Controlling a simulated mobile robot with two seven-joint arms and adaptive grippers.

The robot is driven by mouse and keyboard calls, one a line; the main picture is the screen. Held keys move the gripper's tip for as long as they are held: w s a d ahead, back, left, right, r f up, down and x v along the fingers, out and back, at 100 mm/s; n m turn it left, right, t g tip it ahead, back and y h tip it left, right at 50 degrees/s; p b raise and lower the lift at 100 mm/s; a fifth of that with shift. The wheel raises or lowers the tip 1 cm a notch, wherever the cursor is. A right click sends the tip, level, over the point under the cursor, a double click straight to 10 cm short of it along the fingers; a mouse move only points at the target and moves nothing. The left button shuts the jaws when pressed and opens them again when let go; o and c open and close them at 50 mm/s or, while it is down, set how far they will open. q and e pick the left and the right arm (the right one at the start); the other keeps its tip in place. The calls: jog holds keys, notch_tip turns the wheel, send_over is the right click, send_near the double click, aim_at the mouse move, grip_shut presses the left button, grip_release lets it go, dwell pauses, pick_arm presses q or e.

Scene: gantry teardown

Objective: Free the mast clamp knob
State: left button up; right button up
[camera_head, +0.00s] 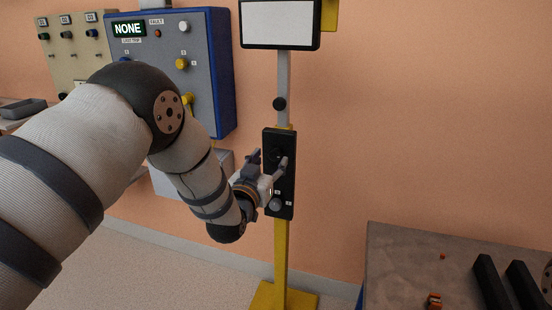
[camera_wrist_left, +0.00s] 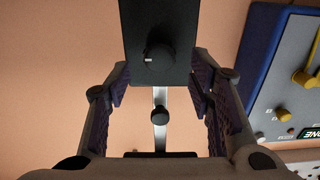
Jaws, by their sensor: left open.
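In the head view the small round black mast clamp knob (camera_head: 279,103) sits on the pale upper mast (camera_head: 284,75), above a black control box (camera_head: 270,140). My left gripper (camera_head: 269,163) is open and empty in front of the box, below the clamp knob. In the left wrist view, which is upside down, the clamp knob (camera_wrist_left: 160,115) shows between the open fingers (camera_wrist_left: 160,92), farther off. A dark dial (camera_wrist_left: 160,57) with a white mark sits on the box (camera_wrist_left: 135,25) there. I cannot tell whether a fingertip touches the box. The right gripper is out of view.
A white-faced display (camera_head: 280,25) tops the mast; its yellow lower post (camera_head: 281,250) stands on a yellow base. A blue-edged panel (camera_head: 205,70) reading NONE is on the left. A grey table (camera_head: 395,265) with black bars (camera_head: 491,283) is at lower right. Wall space right of the mast is clear.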

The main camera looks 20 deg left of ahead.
aim_at(274, 155)
pick_arm(q)
jog(key=w, duration=0.3)
jog(key=shift+f, duration=0.3)
jog(key=shift+w+r, duration=0.3)
jog(key=shift+w, duration=0.05)
grip_shut()
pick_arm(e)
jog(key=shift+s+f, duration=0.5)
